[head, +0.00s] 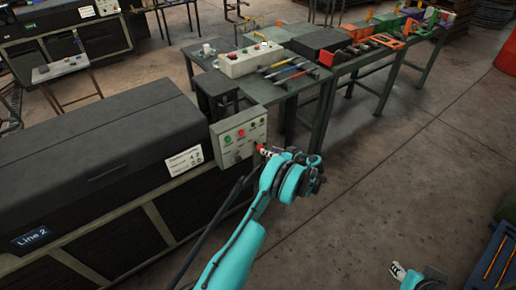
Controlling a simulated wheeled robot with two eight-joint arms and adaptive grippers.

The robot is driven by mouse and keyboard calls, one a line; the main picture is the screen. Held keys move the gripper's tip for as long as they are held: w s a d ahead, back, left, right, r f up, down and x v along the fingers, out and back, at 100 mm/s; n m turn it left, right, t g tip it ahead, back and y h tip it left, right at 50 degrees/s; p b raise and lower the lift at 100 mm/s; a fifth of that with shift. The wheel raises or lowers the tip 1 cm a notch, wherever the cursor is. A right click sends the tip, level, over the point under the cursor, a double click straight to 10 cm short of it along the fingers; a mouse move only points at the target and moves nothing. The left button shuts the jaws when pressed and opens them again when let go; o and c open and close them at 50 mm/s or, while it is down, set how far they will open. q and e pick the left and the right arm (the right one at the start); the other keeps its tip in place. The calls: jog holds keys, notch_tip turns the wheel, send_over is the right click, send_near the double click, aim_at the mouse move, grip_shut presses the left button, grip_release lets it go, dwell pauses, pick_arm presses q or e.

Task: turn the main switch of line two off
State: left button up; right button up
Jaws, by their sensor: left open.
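The grey control box (226,135) is mounted at the right end of the long dark machine (95,155), which carries a blue "Line 2" label (30,237). Its face has red and green buttons in the upper row and small dark controls below. I cannot make out which is the main switch or its position. My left gripper (262,151) is open, with its fingertips at the lower right of the box face. Whether it touches a control there is not clear, and its wrist hides what lies behind. My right gripper (398,270) shows only partly at the bottom right; its opening is unclear.
A green table (262,92) behind the box holds another control box (249,60) and several coloured tools. More benches with orange parts stretch to the right. A blue bin (497,262) stands at the right edge. The concrete floor (400,170) between is clear.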

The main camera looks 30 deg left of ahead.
aim_at(259, 147)
pick_arm(q)
jog(key=b+x, duration=0.2)
jog(key=x, duration=0.5)
